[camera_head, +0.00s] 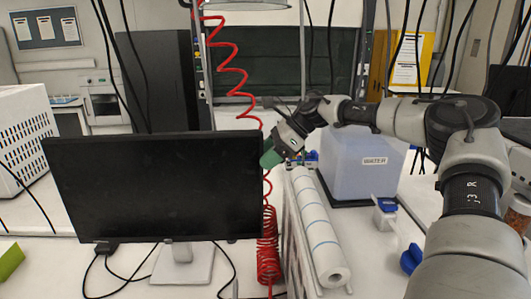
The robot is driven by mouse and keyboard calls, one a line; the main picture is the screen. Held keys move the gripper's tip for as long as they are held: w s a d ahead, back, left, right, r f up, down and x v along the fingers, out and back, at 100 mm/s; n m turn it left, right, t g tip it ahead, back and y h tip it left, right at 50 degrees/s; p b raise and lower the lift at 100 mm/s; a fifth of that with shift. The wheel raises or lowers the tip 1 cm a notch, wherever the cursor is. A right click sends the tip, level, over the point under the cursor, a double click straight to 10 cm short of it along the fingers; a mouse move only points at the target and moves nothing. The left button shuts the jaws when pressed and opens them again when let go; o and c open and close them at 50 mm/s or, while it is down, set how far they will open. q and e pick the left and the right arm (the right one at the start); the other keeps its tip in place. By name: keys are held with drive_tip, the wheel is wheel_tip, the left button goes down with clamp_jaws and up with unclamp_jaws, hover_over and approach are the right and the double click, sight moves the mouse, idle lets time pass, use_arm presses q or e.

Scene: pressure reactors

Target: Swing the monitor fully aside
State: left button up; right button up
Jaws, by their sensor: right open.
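The monitor (150,187) is a wide black screen on a silver-grey stand (183,265), upright on the white bench and facing me. Its right edge is near the middle of the view. My right arm reaches in from the right, and my right gripper (270,156), with a green part at its tip, is at the upper part of that right edge. The gripper is open. Whether it touches the monitor or has the edge between its fingers I cannot tell. My left gripper is not in view.
A red coiled hose (268,245) hangs behind the monitor's right edge. A white vented box (22,135) is at the left. Black cables lie around the stand.

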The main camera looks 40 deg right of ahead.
drive_tip(key=shift+a+f, duration=0.25)
drive_tip(key=shift+a, duration=0.1)
drive_tip(key=shift+w, duration=0.1)
drive_tip(key=c, duration=0.5)
clamp_jaws()
